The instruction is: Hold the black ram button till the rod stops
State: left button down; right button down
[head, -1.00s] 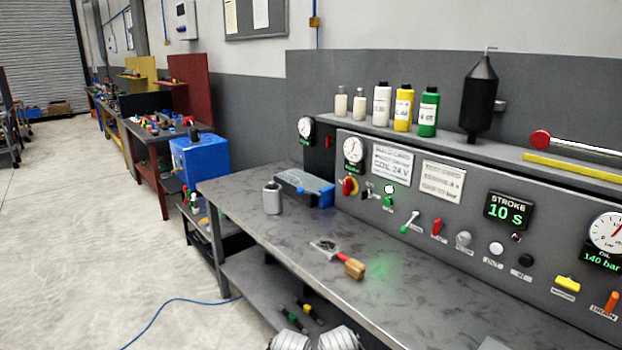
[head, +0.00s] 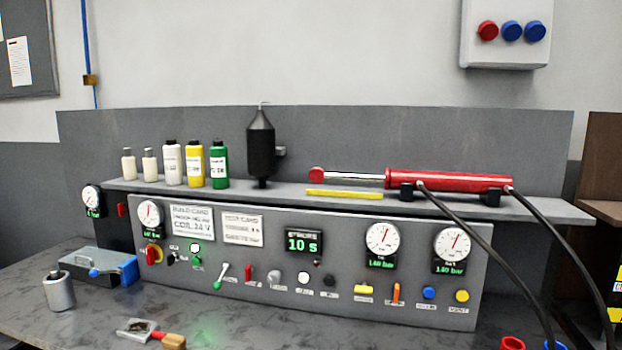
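The black ram button (head: 329,280) sits on the sloped grey control panel (head: 270,298), just right of a white button (head: 303,278). Nothing touches it. The red ram (head: 450,181) lies along the shelf above the panel. Its bright rod (head: 355,176) sticks out to the left and ends in a red tip (head: 316,175). A display (head: 303,241) reads 10 s. Two gauges (head: 382,238) (head: 452,244) on the right have readouts of 140 bar. Neither of my grippers is in the head view.
Coloured controls flank the button: a red switch (head: 248,273) to its left, a yellow one (head: 363,290) to its right. A grey cylinder (head: 59,291), a blue-and-grey block (head: 100,264) and a brush (head: 150,333) stand or lie on the bench. Black hoses (head: 497,250) hang at the right.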

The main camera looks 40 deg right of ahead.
aim_at(328, 281)
jog(key=z, duration=1.25)
